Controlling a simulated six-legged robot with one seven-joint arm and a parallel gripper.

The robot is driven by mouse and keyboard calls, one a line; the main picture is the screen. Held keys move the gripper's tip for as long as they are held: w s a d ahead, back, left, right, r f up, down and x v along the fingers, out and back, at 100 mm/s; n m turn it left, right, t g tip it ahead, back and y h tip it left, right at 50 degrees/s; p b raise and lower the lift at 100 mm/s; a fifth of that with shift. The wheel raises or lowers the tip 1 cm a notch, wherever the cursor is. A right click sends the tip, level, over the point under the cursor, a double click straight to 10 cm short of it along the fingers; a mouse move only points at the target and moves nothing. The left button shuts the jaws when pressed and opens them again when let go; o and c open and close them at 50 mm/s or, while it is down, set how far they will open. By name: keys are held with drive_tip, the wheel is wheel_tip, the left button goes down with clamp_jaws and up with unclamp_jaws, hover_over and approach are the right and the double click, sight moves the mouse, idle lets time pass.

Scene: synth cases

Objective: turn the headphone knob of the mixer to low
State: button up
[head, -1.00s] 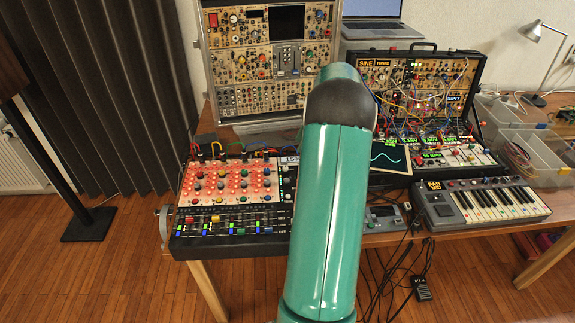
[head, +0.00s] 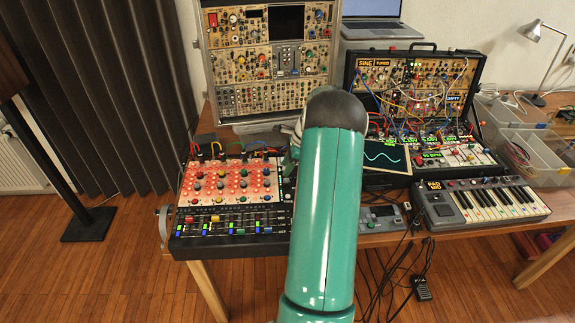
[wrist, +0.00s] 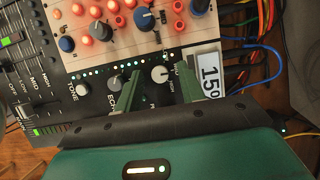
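The mixer is a dark panel with a red-lit knob field and faders; it shows in the head view (head: 181,237) and in the wrist view (wrist: 60,110). In the wrist view a pale round knob (wrist: 160,74) sits at the right end of a row, near the display reading "15". Its label is partly hidden, so I cannot confirm it is the headphone knob. My gripper (wrist: 158,70) is open, its two green fingers on either side of this knob; contact is unclear. In the head view my arm hides most of the gripper and the mixer's right end.
The tone knob (wrist: 80,91) and echo knob (wrist: 114,83) stand left of the gripper in the wrist view. Cables (wrist: 258,50) run along the right. A small keyboard (head: 487,203) and patch-cable case (head: 420,100) stand right of my arm.

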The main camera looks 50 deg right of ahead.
clamp_jaws()
drive_tip(key=n+g, duration=0.1)
drive_tip(key=n, duration=0.1)
drive_tip(key=n+y, duration=0.1)
drive_tip(key=n, duration=0.2)
drive_tip(key=shift+w+d+n+g, duration=0.2)
drive_tip(key=shift+n+g, duration=0.1)
drive_tip(key=shift+g, duration=0.1)
drive_tip(key=n+g, duration=0.1)
drive_tip(key=n, duration=0.2)
drive_tip(key=n+g, duration=0.1)
drive_tip(key=n, duration=0.2)
drive_tip(key=shift+w+y, duration=0.2)
drive_tip(key=shift+y, duration=0.1)
drive_tip(key=shift+n, duration=0.3)
drive_tip(key=shift+o, duration=0.7)
unclamp_jaws()
